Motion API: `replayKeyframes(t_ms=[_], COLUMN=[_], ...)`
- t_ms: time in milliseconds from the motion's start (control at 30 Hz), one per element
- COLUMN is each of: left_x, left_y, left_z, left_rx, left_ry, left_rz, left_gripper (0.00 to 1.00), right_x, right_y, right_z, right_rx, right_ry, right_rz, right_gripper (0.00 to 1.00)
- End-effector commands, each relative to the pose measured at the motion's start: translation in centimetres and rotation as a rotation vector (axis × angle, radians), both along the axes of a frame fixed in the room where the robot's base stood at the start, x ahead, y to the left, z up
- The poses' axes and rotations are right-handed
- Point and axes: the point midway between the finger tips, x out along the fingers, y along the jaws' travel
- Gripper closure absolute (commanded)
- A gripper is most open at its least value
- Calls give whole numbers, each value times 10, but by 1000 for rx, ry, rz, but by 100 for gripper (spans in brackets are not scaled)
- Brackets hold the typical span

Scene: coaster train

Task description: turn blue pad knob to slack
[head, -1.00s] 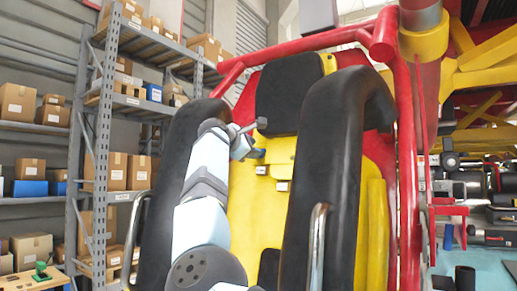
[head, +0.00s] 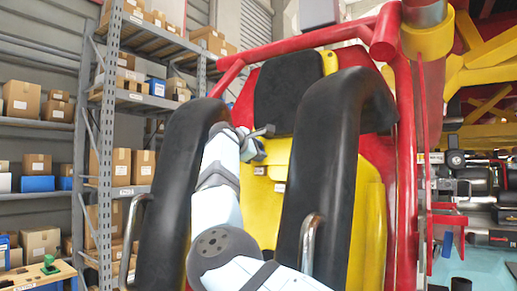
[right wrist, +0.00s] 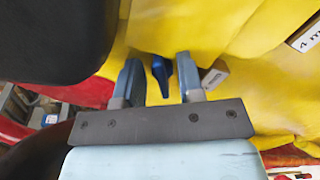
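The blue knob (right wrist: 161,72) shows in the right wrist view against the yellow seat shell (right wrist: 190,30). It lies between the two grey-blue fingers of my right gripper (right wrist: 158,82), nearer the right finger. The fingers are apart, and gaps show on both sides of the knob. In the head view my right gripper (head: 257,152) is at the seat between the two black restraints, below the black headrest (head: 288,93). The knob cannot be made out there. My left gripper is not in view.
A small grey labelled block (right wrist: 214,74) is right beside the right finger. The left black restraint (head: 176,190) and right black restraint (head: 322,170) flank my arm closely. A red frame post (head: 405,160) stands at right. Shelves with boxes (head: 130,170) stand at left.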

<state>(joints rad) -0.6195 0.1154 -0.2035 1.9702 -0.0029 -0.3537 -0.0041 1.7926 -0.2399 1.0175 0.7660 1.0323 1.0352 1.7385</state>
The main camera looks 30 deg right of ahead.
Motion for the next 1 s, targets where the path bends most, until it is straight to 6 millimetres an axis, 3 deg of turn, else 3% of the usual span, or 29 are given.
replayKeyframes(t_ms=[300,433,467,1000], left_x=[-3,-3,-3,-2], left_y=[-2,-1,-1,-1], left_z=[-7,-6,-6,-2], left_rx=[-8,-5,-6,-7], left_ry=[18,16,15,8], left_rz=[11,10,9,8], left_gripper=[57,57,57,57], right_x=[1,1,1,2], right_y=[-2,-2,-2,-3], right_z=[-1,-1,-1,0], right_rx=[0,0,0,-44], right_ry=[1,1,1,108], right_rz=[1,0,0,27], right_gripper=[67,97,100,100])
